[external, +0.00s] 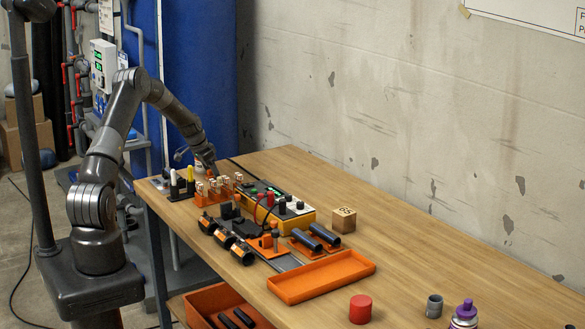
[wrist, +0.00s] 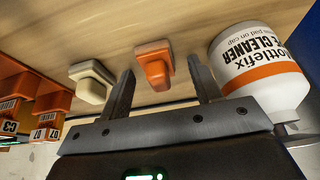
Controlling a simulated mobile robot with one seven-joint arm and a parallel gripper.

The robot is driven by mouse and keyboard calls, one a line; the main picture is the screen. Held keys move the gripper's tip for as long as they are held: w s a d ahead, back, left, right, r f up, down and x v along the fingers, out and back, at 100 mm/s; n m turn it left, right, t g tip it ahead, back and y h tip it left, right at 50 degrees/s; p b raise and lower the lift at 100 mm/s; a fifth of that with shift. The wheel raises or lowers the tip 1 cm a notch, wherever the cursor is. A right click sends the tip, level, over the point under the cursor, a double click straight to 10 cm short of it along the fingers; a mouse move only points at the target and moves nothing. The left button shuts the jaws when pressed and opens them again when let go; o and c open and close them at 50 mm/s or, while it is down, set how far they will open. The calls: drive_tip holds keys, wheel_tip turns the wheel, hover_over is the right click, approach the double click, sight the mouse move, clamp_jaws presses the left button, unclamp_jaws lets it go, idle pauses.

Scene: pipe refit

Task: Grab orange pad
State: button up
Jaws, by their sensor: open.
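The orange pad (wrist: 153,68), a small block with a raised grip, lies on the wooden table top (wrist: 185,18) in the wrist view. My gripper (wrist: 160,66) is open, with one finger on each side of the pad in the picture. I see no clear contact, and I cannot tell the exact height gap. In the external view my gripper (external: 207,166) is low over the far left end of the table, and the pad cannot be made out there.
A cream pad (wrist: 92,84) lies just left of the left finger. A white cleaner bottle (wrist: 258,72) stands close to the right finger. Orange labelled holders (wrist: 28,95) are at the left. In the external view, an orange tray (external: 322,278) and red cylinder (external: 360,309) are farther off.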

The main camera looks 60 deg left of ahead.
drive_tip(key=c, duration=1.1)
drive_tip(key=shift+o, duration=0.2)
